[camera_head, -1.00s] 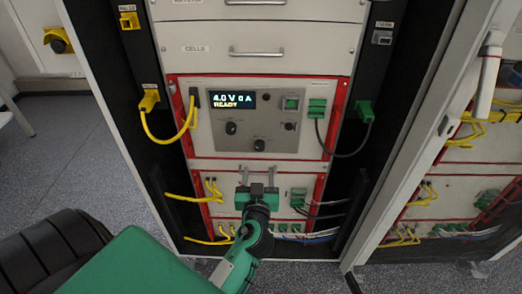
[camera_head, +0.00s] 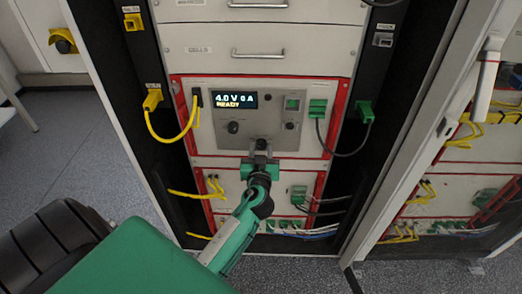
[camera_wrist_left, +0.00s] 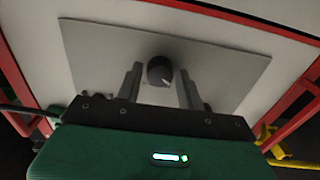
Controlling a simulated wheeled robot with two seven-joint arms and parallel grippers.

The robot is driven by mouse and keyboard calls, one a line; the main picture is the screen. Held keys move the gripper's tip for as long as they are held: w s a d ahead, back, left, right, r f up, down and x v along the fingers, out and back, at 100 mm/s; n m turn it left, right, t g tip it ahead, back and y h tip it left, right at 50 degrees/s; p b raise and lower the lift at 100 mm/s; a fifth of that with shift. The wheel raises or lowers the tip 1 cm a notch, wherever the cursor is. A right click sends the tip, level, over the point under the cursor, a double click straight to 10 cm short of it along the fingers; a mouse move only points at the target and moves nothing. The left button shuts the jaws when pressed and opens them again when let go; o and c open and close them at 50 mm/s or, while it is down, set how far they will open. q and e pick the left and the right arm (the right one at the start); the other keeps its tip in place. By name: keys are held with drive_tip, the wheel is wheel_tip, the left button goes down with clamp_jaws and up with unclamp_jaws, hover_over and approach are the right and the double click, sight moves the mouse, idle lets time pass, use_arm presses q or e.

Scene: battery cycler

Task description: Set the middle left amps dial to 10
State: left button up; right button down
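The cycler panel (camera_head: 290,145) has a red frame. Its display (camera_head: 235,99) reads 4.0 V 0 A and READY. One black dial (camera_head: 232,127) shows below the display. A second dial, lower and to its right, is hidden behind my left gripper (camera_head: 260,146). In the left wrist view a round black dial (camera_wrist_left: 160,71) with a pale mark sits between the two spread fingers of the left gripper (camera_wrist_left: 160,84). There are gaps on both sides, and the fingers do not appear to touch it. Dial lettering is too small to read. My right gripper is not seen.
Yellow cables (camera_head: 170,137) hang left of the panel, and a dark cable with green plugs (camera_head: 364,112) hangs right. A lower unit (camera_head: 230,181) with several cables sits beneath. Drawers (camera_head: 270,65) are above. An open cabinet door edge (camera_head: 430,130) stands at right.

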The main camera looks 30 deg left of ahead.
use_arm(q)
drive_tip(key=c, duration=0.6)
drive_tip(key=shift+m, duration=0.4)
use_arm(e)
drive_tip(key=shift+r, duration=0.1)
use_arm(q)
drive_tip(key=m, duration=0.3)
drive_tip(key=shift+m, duration=2)
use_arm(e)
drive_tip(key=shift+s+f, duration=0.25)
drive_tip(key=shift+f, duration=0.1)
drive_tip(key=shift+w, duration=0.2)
